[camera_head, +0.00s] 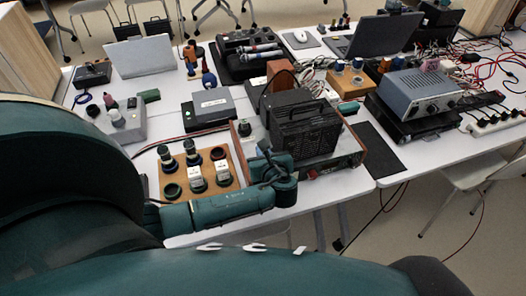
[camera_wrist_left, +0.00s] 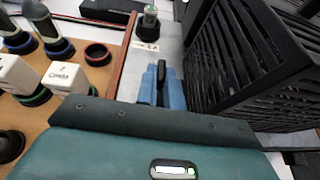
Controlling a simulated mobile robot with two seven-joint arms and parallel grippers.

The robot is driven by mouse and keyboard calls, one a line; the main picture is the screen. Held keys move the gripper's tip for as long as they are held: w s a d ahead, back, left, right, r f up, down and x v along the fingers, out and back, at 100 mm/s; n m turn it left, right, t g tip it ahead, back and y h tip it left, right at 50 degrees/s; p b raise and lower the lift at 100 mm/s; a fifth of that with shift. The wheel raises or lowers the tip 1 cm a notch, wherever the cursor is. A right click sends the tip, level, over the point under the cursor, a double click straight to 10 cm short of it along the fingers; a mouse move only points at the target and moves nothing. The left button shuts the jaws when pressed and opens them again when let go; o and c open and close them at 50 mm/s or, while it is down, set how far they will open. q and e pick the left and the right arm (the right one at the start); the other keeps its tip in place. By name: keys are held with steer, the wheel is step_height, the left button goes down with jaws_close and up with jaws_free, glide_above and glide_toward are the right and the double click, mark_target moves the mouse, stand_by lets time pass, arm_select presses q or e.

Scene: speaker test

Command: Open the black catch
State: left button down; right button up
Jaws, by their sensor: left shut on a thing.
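The black catch (camera_wrist_left: 161,70) shows in the left wrist view as a small dark upright piece between the blue fingertips of my left gripper (camera_wrist_left: 162,84). The gripper is shut on it. The catch is beside the left side of a black slatted box (camera_wrist_left: 235,60). In the head view my left gripper (camera_head: 268,165) reaches in at the front left of this black box (camera_head: 303,125), which has a handle on top. There the catch is hidden by the gripper and wrist. My right gripper is in neither view.
A wooden board (camera_head: 226,181) with several round sockets and white blocks lies left of the gripper. A grey instrument (camera_head: 417,90) stands to the right, with a dark mat (camera_head: 376,148) between. A small dark post (camera_wrist_left: 150,22) stands beyond the fingertips.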

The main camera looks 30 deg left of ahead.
arm_select(q)
steer(key=shift+w+r, duration=0.1)
steer(key=c, duration=1.5)
jaws_free()
steer(key=v, duration=1.3)
